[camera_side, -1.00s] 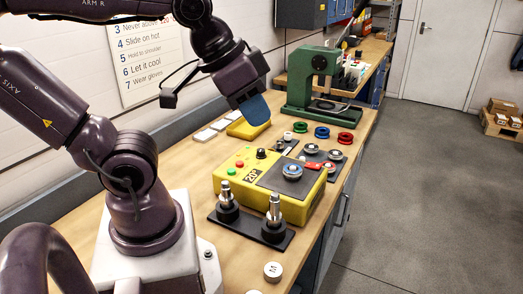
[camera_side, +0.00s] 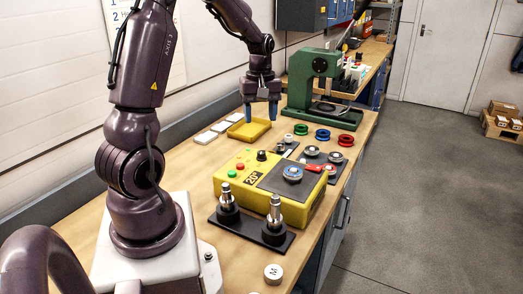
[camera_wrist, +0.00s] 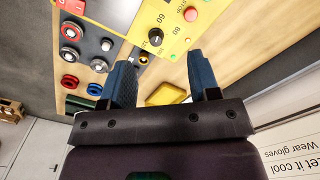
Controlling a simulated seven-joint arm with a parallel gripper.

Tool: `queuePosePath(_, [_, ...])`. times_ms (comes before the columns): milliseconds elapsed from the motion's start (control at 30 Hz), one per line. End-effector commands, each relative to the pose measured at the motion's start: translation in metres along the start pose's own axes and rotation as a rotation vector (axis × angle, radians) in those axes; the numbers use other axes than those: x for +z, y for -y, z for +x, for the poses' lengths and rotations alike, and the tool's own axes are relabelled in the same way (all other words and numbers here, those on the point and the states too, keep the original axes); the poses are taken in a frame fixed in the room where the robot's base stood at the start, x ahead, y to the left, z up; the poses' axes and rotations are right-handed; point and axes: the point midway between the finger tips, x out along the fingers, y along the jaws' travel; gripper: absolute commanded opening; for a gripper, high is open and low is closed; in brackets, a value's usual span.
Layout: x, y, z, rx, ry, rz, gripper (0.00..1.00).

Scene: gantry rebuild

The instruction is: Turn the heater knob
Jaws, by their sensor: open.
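The yellow heater box (camera_side: 240,187) sits on the wooden bench. Its black knob (camera_side: 262,155) stands on the control strip, beside a red and a green button. In the wrist view the knob (camera_wrist: 155,37) shows with numbers around it, just beyond the fingertips and roughly between them. My gripper (camera_side: 261,119) points down with its two blue fingers apart and empty. It is above the bench, behind the knob in the side view, and not touching it. The fingers also show open in the wrist view (camera_wrist: 158,62).
A yellow tray (camera_side: 248,139) lies behind the box. A green press (camera_side: 310,80) stands at the back. Red, blue and green rings (camera_side: 322,134) and several bearings lie at the right. Two metal posts on a black plate (camera_side: 251,229) stand in front of the box.

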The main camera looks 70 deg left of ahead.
Motion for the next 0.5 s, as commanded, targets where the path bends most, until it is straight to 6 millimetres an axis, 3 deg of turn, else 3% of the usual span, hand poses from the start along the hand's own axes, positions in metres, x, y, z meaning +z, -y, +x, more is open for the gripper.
queuePosePath(33, [-0.021,0.001,0.013,-0.014,0.012,-0.144,0.56])
queuePosePath(133, [-0.043,-0.005,0.021,-0.014,0.008,-0.366,0.56])
queuePosePath(300, [-0.053,-0.016,0.009,0.020,-0.014,-0.598,0.56])
queuePosePath(500, [-0.052,-0.016,0.014,0.015,-0.010,-0.695,0.56])
